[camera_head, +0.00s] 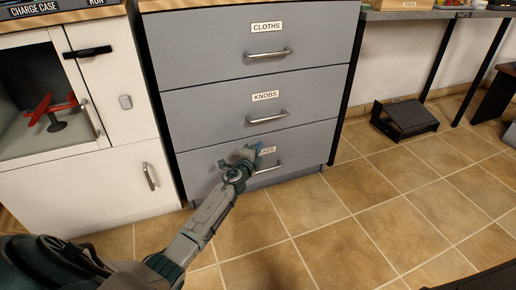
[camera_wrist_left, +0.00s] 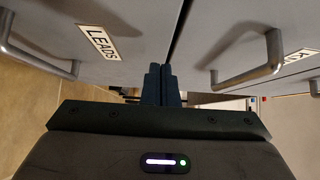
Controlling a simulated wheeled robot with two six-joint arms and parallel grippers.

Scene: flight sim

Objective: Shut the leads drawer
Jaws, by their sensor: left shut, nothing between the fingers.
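The leads drawer (camera_head: 305,152) is the bottom one of three in the grey cabinet. Its front looks flush or nearly flush with the knobs drawer (camera_head: 210,112) above it. Its label and metal handle are partly hidden behind my left gripper (camera_head: 259,149). In the left wrist view, the leads drawer (camera_wrist_left: 110,70) is on the left with its label and handle. The knobs drawer (camera_wrist_left: 245,30) is on the right. My left gripper (camera_wrist_left: 162,72) is shut and empty, its fingertips close to the seam between the two fronts; contact cannot be told. My right gripper is out of view.
The cloths drawer (camera_head: 230,35) is at the top of the cabinet, shut. A white cupboard (camera_head: 90,195) with a red model plane (camera_head: 50,108) stands to the left. A dark box (camera_head: 405,118) lies on the floor under the desk at right. The tiled floor (camera_head: 350,220) in front is clear.

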